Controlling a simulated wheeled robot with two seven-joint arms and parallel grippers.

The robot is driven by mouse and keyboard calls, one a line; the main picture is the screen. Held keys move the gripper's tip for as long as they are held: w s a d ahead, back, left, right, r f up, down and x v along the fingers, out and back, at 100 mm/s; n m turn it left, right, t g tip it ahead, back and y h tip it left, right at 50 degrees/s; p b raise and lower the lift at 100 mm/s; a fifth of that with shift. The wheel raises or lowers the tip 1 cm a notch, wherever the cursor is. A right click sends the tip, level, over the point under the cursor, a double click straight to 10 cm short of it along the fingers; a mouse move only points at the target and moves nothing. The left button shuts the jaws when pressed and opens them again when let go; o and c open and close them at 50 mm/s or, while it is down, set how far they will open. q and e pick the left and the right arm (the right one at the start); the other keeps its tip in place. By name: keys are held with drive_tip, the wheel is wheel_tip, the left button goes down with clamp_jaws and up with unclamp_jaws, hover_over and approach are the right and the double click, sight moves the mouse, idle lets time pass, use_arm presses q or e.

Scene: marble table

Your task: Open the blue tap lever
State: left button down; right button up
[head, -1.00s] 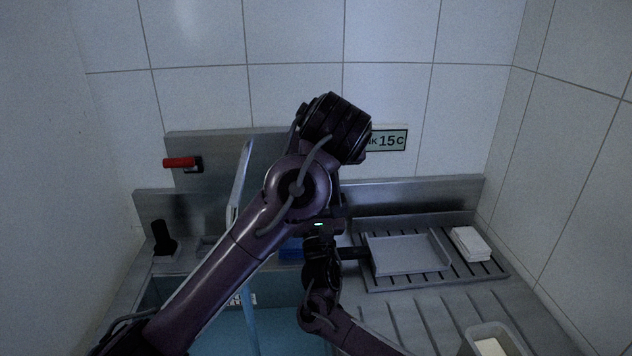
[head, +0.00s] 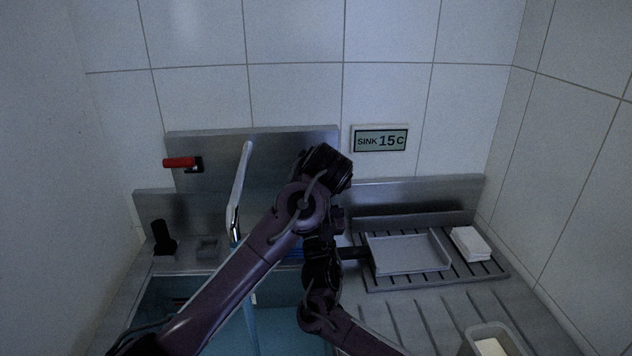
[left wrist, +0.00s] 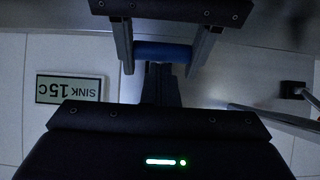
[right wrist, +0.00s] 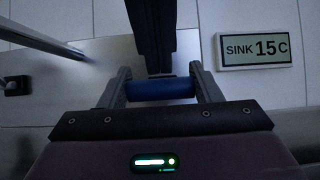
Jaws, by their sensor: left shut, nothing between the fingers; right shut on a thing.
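The blue tap lever shows as a blue bar (right wrist: 160,89) in the right wrist view, between the two fingers of my right gripper (right wrist: 161,88), which is shut on it. The left wrist view shows the same blue bar (left wrist: 163,51) between the right gripper's fingers (left wrist: 164,50). My left gripper (left wrist: 166,78) is shut and empty, with its fingertips close to the bar; I cannot tell whether they touch.
A red lever (head: 180,162) is on the steel backsplash. The tall spout (head: 236,195) rises left of my arms above the sink basin (head: 165,300). A grey tray (head: 408,252) and white stack (head: 470,243) lie on the drainer. A SINK 15C sign (head: 381,140) hangs on the wall.

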drive_tip(key=shift+f, duration=0.1)
use_arm(q)
drive_tip(key=shift+a+f, duration=0.1)
drive_tip(key=shift+f, duration=0.8)
use_arm(e)
drive_tip(key=shift+a, duration=0.1)
drive_tip(key=o, duration=0.9)
drive_tip(key=shift+s+r, duration=0.1)
drive_tip(key=shift+r, duration=0.1)
drive_tip(key=o, duration=0.5)
use_arm(q)
drive_tip(key=shift+f, duration=0.1)
use_arm(e)
drive_tip(key=shift+r, duration=0.15)
